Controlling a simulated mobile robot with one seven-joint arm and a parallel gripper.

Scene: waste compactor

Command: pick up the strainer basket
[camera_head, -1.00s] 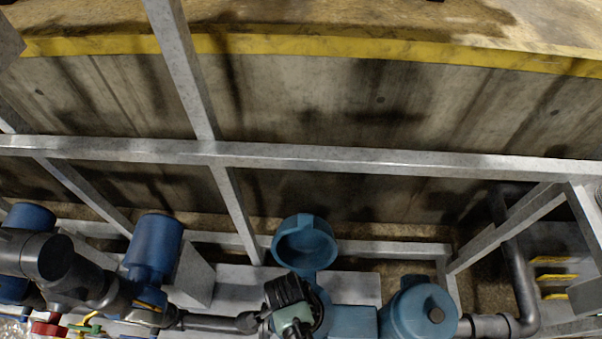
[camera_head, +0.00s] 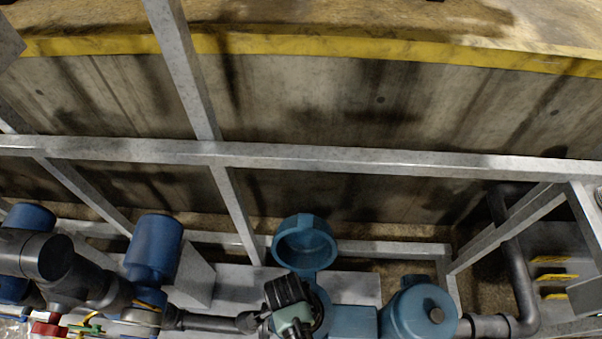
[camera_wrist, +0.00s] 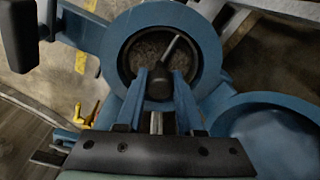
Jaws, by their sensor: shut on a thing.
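The strainer basket (camera_wrist: 145,50) is a dark, round, meshed-looking insert inside the blue strainer housing (camera_wrist: 204,48) in the wrist view. A dark bar with a thick end, which looks like its handle (camera_wrist: 174,47), stands over the basket's middle. My gripper (camera_wrist: 160,82) reaches over the near rim with its two fingers either side of the thick end, shut on it. The basket still appears within the housing ring; its lower part is hidden. In the head view my gripper (camera_head: 292,325) is over the housing (camera_head: 322,300), and its wrist hides the basket.
The round blue lid (camera_head: 305,243) stands open behind the housing. A second blue capped vessel (camera_head: 418,310) is to the right, with a dark pipe (camera_head: 520,285) beyond. Blue motors (camera_head: 153,245) stand left. A grey railing (camera_head: 300,155) crosses behind.

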